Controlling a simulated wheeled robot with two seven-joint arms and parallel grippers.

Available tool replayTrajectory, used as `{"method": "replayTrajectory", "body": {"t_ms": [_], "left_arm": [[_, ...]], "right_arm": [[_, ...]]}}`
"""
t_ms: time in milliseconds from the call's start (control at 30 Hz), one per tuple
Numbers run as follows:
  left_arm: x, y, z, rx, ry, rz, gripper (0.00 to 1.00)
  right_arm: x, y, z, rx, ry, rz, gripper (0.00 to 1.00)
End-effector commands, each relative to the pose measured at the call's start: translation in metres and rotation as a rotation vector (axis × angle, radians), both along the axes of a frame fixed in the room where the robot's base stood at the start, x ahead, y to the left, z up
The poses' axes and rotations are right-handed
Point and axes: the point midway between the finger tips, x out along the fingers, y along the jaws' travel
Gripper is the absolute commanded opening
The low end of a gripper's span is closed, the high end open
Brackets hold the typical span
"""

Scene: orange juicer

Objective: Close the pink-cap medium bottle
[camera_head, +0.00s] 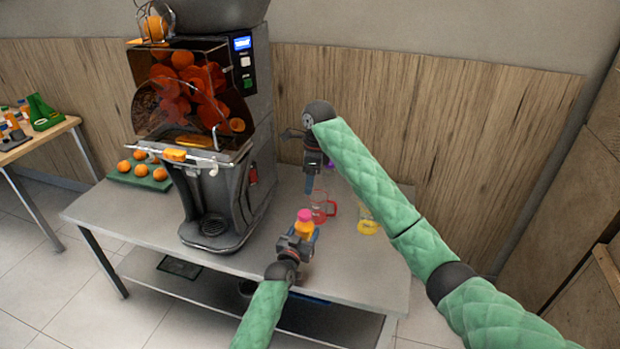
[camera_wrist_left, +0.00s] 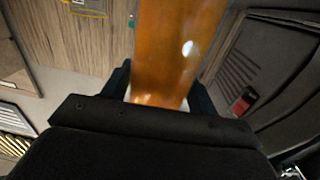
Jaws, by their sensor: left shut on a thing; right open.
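The medium bottle, filled with orange juice (camera_head: 303,228), has a pink cap (camera_head: 305,215) at its top in the head view. My left gripper (camera_head: 300,243) is shut on this bottle near the table's front edge. In the left wrist view the orange bottle (camera_wrist_left: 175,55) stands between the two fingers, and its cap is out of that view. Whether the cap is seated tightly or just resting cannot be told. My right gripper (camera_head: 310,188) points down, open, behind and above the bottle, apart from the pink cap.
The large juicer (camera_head: 215,190) stands left of the bottle on the grey table (camera_head: 345,270). A green tray (camera_head: 122,177) with several oranges lies at far left. The table's front right is clear.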

Motion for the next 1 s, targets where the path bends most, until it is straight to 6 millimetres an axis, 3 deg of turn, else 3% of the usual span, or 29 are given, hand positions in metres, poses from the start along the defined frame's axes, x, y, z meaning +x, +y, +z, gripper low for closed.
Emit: {"method": "replayTrajectory", "body": {"t_ms": [33, 67, 167, 567, 1000], "left_arm": [[0.0, 0.0, 0.0, -0.001, 0.001, -0.001, 0.0], [0.0, 0.0, 0.0, -0.001, 0.001, -0.001, 0.65], [0.0, 0.0, 0.0, -0.001, 0.0, -0.001, 0.84], [-0.006, 0.002, -0.002, -0.001, 0.001, -0.001, 0.84], [-0.059, 0.024, -0.003, 0.0, 0.001, 0.0, 0.84]], "right_arm": [[0.0, 0.0, 0.0, 0.0, 0.0, 0.0, 0.6], [0.0, 0.0, 0.0, 0.0, 0.0, 0.0, 0.6], [0.0, 0.0, 0.0, 0.0, 0.0, 0.0, 0.6], [0.0, 0.0, -0.003, 0.0, 0.0, 0.0, 0.6], [0.0, 0.0, -0.019, 0.0, 0.0, 0.0, 0.6]]}}
